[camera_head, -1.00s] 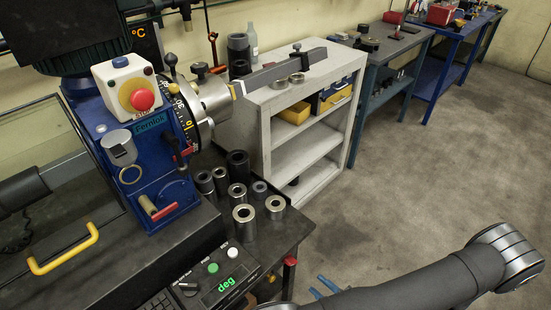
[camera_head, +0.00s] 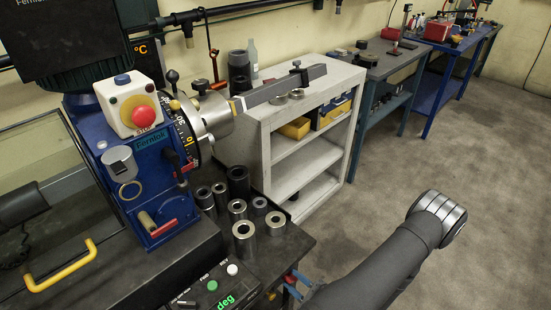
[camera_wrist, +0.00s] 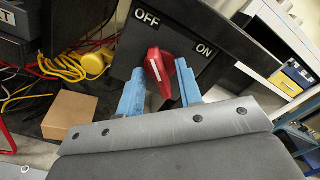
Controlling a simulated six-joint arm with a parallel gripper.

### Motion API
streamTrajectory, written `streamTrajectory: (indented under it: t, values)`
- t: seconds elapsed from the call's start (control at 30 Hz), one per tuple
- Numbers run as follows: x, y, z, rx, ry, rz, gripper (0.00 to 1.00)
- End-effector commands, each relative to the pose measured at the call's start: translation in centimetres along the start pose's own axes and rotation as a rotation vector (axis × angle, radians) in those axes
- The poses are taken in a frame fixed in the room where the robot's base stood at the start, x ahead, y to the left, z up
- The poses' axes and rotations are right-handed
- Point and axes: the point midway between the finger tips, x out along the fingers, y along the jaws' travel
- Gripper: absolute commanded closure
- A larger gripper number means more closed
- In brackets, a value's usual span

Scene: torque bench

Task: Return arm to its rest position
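My gripper (camera_wrist: 160,72) has two blue fingers, which stand apart on either side of a red switch knob (camera_wrist: 158,68) in the wrist view. I see no firm grip on the knob; whether a finger touches it I cannot tell. The knob sits on a dark panel (camera_wrist: 205,70) between the labels OFF and ON, its upper end leaning toward OFF. In the head view my blue fingers (camera_head: 298,284) are at the lower middle, close to the red knob (camera_head: 289,279) at the bench's front edge. My dark arm reaches there from the lower right.
Several metal sockets (camera_head: 244,236) stand on the dark bench beside the blue torque machine (camera_head: 140,190). A grey shelf (camera_head: 300,148) stands behind. Open floor (camera_head: 370,215) lies to the right. Yellow cable (camera_wrist: 70,68) and a brown box (camera_wrist: 70,115) show left in the wrist view.

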Motion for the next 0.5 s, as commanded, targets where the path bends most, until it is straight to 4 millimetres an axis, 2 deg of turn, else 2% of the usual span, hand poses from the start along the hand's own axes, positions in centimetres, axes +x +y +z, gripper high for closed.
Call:
streamTrajectory:
  t: [0.5]
  values:
    - [-0.12,-0.04,-0.05,0.419,0.001,-0.001,0.67]
